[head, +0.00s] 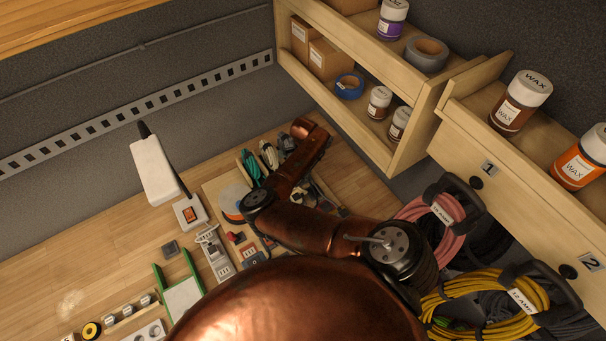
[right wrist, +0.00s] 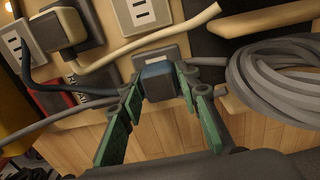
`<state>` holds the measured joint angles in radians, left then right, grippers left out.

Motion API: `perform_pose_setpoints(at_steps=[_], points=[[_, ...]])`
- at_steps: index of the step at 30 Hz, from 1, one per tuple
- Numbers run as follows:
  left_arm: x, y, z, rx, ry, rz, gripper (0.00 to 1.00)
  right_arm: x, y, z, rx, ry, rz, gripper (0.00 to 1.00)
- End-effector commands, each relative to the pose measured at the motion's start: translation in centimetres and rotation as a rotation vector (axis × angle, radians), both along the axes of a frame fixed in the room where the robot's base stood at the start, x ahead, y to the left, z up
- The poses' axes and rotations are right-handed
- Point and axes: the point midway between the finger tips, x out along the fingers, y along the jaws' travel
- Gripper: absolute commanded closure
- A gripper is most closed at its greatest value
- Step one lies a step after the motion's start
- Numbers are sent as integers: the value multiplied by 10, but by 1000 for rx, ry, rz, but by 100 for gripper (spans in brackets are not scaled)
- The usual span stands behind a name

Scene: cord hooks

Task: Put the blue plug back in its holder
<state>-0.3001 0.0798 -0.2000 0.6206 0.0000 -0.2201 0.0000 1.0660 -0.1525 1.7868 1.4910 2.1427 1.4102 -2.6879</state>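The blue plug (right wrist: 158,82) is in the middle of the right wrist view, in front of a grey socket plate (right wrist: 156,56) with slots. My right gripper (right wrist: 160,84) has a green finger on each side of the plug, and both fingertips appear to press against it. The plug seems close to or against the plate; I cannot tell whether it is seated there. In the head view my copper right arm covers the middle, and the right gripper and the blue plug cannot be made out. My left gripper is not in view.
In the right wrist view, a dark plug with a cream cord (right wrist: 60,28) is at the upper left and a grey cord coil (right wrist: 280,80) at the right. In the head view, wooden shelves (head: 420,130) and hanging pink (head: 408,214) and yellow (head: 455,308) cord coils stand at the right.

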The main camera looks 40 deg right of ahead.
Motion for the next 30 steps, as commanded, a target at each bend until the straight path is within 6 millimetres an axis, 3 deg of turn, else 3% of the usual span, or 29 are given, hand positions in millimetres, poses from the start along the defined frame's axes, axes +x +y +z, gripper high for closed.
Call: perform_pose_setpoints(at_steps=[12, 30], points=[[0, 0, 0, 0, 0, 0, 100, 0, 0, 0, 0, 0, 0, 100], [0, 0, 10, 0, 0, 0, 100, 0, 0, 11, 0, 0, 0, 100]])
